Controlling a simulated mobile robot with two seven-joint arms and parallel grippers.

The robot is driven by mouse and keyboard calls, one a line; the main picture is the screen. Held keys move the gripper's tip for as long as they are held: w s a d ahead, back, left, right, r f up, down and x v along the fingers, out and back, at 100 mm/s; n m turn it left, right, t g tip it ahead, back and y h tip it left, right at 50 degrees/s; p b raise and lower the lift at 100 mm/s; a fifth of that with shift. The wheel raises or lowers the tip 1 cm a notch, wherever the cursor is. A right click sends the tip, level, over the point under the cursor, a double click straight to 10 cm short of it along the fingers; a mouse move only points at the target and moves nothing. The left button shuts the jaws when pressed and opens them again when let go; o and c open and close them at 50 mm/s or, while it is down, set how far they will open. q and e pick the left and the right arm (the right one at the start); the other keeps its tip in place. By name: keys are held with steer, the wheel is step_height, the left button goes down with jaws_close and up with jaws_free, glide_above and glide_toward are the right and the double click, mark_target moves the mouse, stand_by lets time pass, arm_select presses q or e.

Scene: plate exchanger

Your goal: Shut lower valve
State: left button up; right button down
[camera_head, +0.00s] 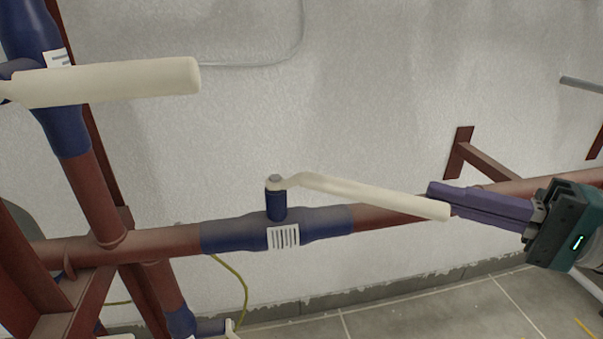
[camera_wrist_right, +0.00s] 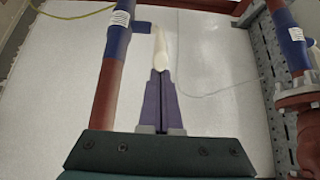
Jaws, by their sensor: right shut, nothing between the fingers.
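The valve on the horizontal pipe has a blue body (camera_head: 225,236) with a striped label and a short stem. Its cream lever handle (camera_head: 370,194) runs from the stem to the right, close to the line of the pipe and angled slightly off it in the picture. My right gripper (camera_head: 432,197) comes in from the right, shut, with its purple fingertips beside the free end of the lever. In the right wrist view the shut fingers (camera_wrist_right: 160,74) point at the end of the cream lever (camera_wrist_right: 160,48); nothing is between them. I cannot tell whether they touch it. My left gripper is not in view.
Another blue valve with a thick cream handle (camera_head: 120,82) is at the upper left on a vertical pipe. A red-brown pipe (camera_head: 150,243) runs across the frame. A wall bracket (camera_head: 460,152) stands behind my right gripper. The white wall (camera_head: 350,100) is behind.

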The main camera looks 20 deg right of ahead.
mark_target(398, 207)
steer(key=a, duration=0.1)
steer(key=w+a, duration=0.1)
steer(key=a, duration=0.2)
steer(key=shift+w+a, duration=0.2)
steer(key=shift+w, duration=0.15)
steer(key=shift+s+a, duration=0.35)
steer(key=shift+a, duration=0.15)
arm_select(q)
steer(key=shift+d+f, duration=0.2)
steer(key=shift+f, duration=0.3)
arm_select(e)
steer(key=shift+a, duration=0.1)
